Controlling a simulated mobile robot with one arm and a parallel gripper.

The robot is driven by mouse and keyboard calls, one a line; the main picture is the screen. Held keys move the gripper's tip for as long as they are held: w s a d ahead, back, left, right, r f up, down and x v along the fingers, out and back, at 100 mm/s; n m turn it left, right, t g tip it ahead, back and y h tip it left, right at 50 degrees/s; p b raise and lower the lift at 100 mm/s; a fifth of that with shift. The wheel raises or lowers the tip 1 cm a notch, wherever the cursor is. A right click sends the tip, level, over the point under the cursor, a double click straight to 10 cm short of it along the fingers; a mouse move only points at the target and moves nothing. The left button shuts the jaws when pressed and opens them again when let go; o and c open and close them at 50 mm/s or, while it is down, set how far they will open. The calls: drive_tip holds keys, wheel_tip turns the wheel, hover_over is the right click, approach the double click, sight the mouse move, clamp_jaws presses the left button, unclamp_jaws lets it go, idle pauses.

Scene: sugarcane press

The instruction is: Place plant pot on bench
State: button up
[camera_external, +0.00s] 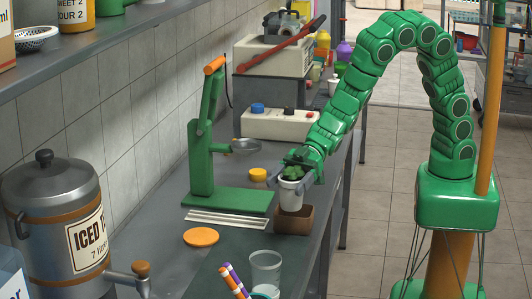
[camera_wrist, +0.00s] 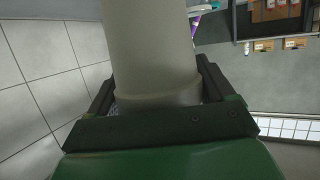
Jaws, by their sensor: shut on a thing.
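In the wrist view the pale pot (camera_wrist: 152,50) fills the middle, between the dark jaws of my gripper (camera_wrist: 158,95). The bench (camera_external: 165,262) is a long grey surface along the tiled wall. The pot's base overlaps a small brown square container (camera_external: 295,222); I cannot tell whether it touches the container or the bench.
A green press (camera_external: 226,199) stands left of the pot. An orange disc (camera_external: 201,237), a clear cup (camera_external: 265,268) and striped straws (camera_external: 234,280) are nearer. A metal iced tea urn (camera_external: 60,215) is at left. A white control box (camera_external: 278,125) stands behind.

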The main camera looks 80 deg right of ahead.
drive_tip(key=shift+s+d+r, duration=0.2)
drive_tip(key=shift+s, duration=0.05)
